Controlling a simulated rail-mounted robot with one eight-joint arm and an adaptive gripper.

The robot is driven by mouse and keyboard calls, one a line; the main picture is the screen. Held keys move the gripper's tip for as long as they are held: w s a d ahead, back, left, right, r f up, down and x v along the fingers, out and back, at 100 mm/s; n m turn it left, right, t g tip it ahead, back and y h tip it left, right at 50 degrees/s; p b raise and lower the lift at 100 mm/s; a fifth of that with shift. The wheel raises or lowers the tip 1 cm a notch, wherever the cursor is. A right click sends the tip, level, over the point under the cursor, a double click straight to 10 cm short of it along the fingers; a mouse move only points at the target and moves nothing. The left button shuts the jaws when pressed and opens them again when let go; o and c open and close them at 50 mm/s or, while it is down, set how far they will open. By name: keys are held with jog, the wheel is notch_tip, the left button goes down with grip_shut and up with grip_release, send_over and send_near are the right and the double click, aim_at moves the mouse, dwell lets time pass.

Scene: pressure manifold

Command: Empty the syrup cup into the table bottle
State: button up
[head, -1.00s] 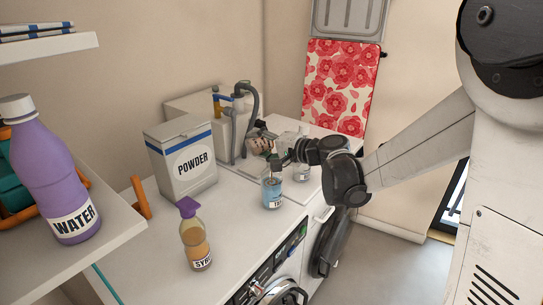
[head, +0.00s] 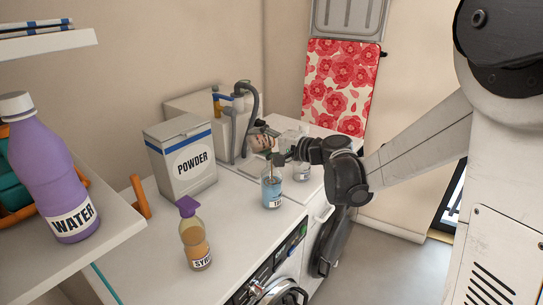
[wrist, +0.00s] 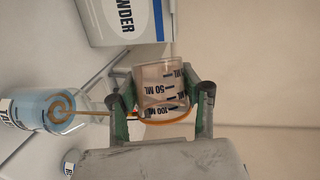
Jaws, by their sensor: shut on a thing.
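My gripper (head: 284,158) is shut on a clear measuring cup (wrist: 160,88) with millilitre markings; the green-lined fingers (wrist: 160,108) hold its sides in the wrist view. The cup is tilted, and amber syrup lies along its lower wall. A thin amber stream runs from its rim to the table bottle (head: 272,193). This clear bottle of bluish liquid stands on the counter below my gripper. The cup is small and partly hidden in the head view.
A syrup bottle (head: 195,245) with a purple cap stands at the counter's front. A powder box (head: 185,172) is behind it. Taps and a grey hose (head: 252,115) are behind. A water bottle (head: 50,180) is on the left shelf.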

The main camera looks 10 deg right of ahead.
jog(key=shift+d+r+m+b, duration=0.1)
jog(key=shift+r+m+b, duration=0.05)
jog(key=shift+m+b, duration=0.2)
dwell(0.5)
